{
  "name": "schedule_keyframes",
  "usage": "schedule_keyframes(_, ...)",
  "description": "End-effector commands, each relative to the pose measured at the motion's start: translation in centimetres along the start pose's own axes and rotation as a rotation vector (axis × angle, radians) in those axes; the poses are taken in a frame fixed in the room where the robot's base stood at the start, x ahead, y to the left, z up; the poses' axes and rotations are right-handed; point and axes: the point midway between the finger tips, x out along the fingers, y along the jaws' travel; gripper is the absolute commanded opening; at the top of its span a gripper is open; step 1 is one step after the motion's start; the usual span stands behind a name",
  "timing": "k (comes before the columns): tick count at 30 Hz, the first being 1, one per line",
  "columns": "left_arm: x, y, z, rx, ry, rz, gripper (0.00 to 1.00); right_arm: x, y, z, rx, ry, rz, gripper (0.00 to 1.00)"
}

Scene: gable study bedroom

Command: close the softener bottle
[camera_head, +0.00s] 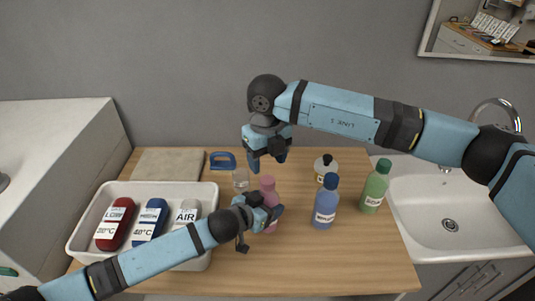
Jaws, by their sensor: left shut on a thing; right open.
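A pink bottle (269,195) stands upright on the wooden table, left of the other bottles. Its top (267,182) is pink; I cannot tell whether a cap sits on it. My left gripper (268,217) is shut around the bottle's body and hides part of it. My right gripper (267,166) is open and empty, with its fingers pointing down just above and behind the bottle top. A blue bottle (326,204) and a green bottle (375,188), both with caps, stand to the right. The labels are too small to read, so I cannot confirm which is the softener.
A white bin (84,225) at the left holds red, blue and grey labelled items. A clear glass (240,181), a blue object (222,160) and a short white container with a dark top (326,167) stand behind. A sink (449,224) is at right. The front right tabletop is clear.

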Motion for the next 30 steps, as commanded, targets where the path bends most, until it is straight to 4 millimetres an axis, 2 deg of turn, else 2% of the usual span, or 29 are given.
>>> schedule_keyframes(18, 0.0, 0.0, 0.0, 0.0, 0.0, 0.0, 0.0, -0.9, -0.1, -0.1, -1.362, 0.002, 0.0, 0.59)
schedule_keyframes(24, 0.0, 0.0, 0.0, 0.0, 0.0, 0.0, 0.0, -1.1, -0.1, -0.1, -1.677, 0.002, 0.0, 0.59)
schedule_keyframes(30, 0.0, 0.0, 0.0, 0.0, 0.0, 0.0, 0.0, -1.2, -0.1, -0.1, -1.812, 0.002, 0.0, 0.59)
